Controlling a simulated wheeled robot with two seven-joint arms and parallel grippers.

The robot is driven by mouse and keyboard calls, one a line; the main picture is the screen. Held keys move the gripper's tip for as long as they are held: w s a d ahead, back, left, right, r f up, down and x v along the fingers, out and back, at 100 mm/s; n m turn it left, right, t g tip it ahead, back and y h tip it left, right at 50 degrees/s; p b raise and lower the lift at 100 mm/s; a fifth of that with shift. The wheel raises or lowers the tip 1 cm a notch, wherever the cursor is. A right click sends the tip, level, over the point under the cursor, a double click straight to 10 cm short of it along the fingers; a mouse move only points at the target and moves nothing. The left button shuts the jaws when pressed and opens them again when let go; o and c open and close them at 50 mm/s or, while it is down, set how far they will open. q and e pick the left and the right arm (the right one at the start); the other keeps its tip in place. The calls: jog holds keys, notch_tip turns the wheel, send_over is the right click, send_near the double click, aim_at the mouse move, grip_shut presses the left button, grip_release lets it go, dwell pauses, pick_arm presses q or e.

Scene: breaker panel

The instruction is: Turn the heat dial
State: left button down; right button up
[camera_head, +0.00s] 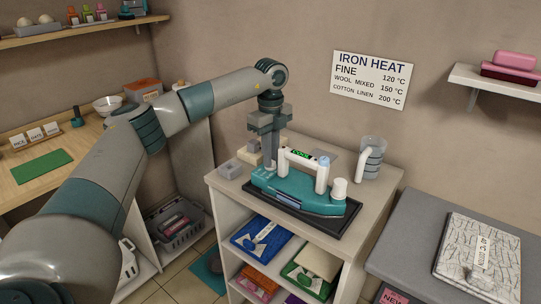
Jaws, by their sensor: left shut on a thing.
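A teal iron (300,193) with a white handle sits on a dark tray (328,228) on top of the shelf unit. A small display (301,154) on its handle shows green text that seems to read COOL. My left gripper (269,158) points down at the left end of the iron and is shut on a part there, which I take to be the heat dial; the fingers hide it. A wall sign (369,79) headed IRON HEAT lists FINE 120 °C, WOOL MIXED 150 °C and COTTON LINEN 200 °C. My right gripper is not in view.
A patterned folded cloth (479,258) with a tag, seemingly COTTON upside down, lies on the grey board (416,227) at right. Folded cloths fill the shelves below.

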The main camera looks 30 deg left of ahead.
pick_arm(q)
jog(key=m, duration=0.5)
jog(key=shift+m, duration=0.4)
jog(key=m, duration=1.1)
jog(key=shift+m, duration=0.3)
jog(key=m, duration=0.5)
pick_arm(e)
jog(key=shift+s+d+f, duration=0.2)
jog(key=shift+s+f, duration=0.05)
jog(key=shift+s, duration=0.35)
pick_arm(q)
jog(key=c, duration=1.8)
grip_release()
jog(key=shift+o, duration=0.2)
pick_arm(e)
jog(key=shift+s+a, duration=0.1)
